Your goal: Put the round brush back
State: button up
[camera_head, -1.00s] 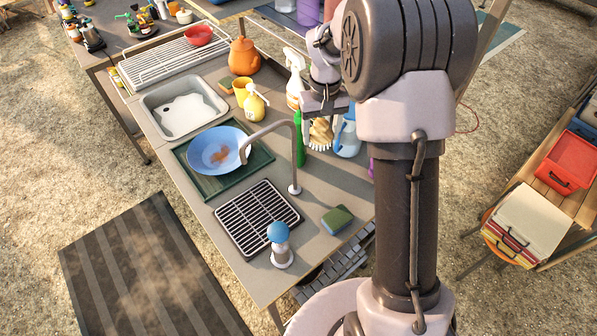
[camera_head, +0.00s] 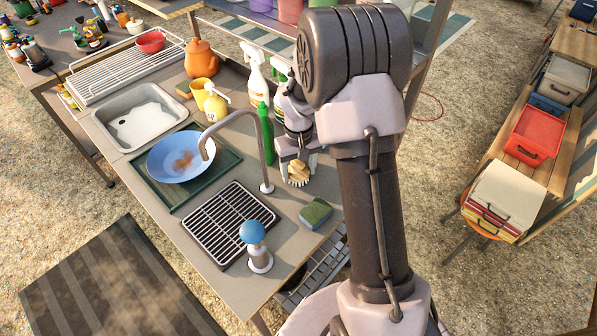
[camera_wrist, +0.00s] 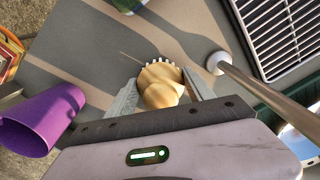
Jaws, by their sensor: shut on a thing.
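The round brush (camera_head: 298,175) has a pale wooden head with white bristles. My gripper (camera_head: 297,166) is shut on it, above the counter between the tap and the counter's right edge. In the wrist view the brush (camera_wrist: 160,86) sits between the two fingers of my gripper (camera_wrist: 158,95), bristles toward the counter. I cannot tell whether the bristles touch the counter. No marked place for the brush is clear in these views.
The tap (camera_head: 266,186) stands just left of the brush, a green bottle (camera_head: 266,132) behind it. A sponge (camera_head: 316,213) and a drain grid (camera_head: 231,224) lie nearer. The wrist view shows a purple cup (camera_wrist: 42,122) at left. Bare counter (camera_head: 285,215) lies between tap and sponge.

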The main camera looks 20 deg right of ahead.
aim_at(299, 162)
jog(key=shift+s, duration=0.1)
jog(key=o, duration=1.2)
jog(key=shift+f, duration=0.1)
notch_tip(299, 162, up, 12)
jog(key=p, duration=0.4)
jog(key=s+a+r+m+t, duration=0.15)
jog(key=s+a+r, duration=0.3)
jog(key=r, duration=0.55)
jog(key=s+a+r+m+t+y, duration=0.1)
jog(key=s+a+r+t, duration=0.1)
jog(key=s, duration=0.7)
jog(key=s+a+r+m+t+y, duration=0.1)
jog(key=s+a+r+t, duration=0.1)
jog(key=s+a+r, duration=0.3)
jog(key=s+a, duration=0.2)
jog(key=s, duration=0.2)
jog(key=shift+s+a+r, duration=0.15)
jog(key=shift+s, duration=0.2)
